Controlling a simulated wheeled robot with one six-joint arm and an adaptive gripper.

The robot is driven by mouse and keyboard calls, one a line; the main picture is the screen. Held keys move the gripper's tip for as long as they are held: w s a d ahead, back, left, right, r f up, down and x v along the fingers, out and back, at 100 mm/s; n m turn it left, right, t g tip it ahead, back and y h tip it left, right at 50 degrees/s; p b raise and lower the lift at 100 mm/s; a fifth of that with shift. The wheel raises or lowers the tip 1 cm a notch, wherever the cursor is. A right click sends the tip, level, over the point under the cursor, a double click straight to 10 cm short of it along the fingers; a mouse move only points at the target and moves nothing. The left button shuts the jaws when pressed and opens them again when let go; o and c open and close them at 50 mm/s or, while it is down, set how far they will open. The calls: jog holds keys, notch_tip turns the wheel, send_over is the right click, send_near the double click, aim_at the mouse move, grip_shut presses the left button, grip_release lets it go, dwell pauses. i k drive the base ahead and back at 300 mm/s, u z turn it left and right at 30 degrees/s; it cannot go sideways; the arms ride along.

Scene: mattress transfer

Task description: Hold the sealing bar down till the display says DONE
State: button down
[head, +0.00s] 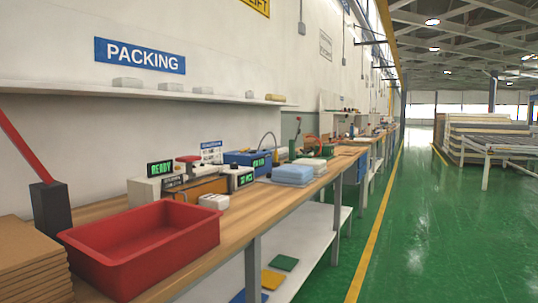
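The sealer (180,186) stands on the wooden bench, with cream ends and a brown middle. Its display (161,168) shows green letters that read READY. A dark bar with a red knob (188,158) shows at the top of the sealer and seems to be its sealing bar. I cannot tell from here how far the bar is raised. My gripper is not in view, and nothing of it shows near the sealer.
Stacked brown boards (32,262) and a dark block with a slanting red arm (50,207) are at left. Blue-white folded goods (293,174) lie beyond the sealer. The green aisle (410,250) at right is clear.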

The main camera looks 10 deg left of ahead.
aim_at(188, 160)
jog(key=z, duration=0.45)
jog(key=k, duration=0.6)
jog(key=z, duration=0.4)
jog(key=i, duration=1)
jog(key=u, duration=0.8)
jog(key=i, duration=1.05)
jog(key=u, duration=1.55)
jog(key=i, duration=0.35)
jog(key=u, duration=0.2)
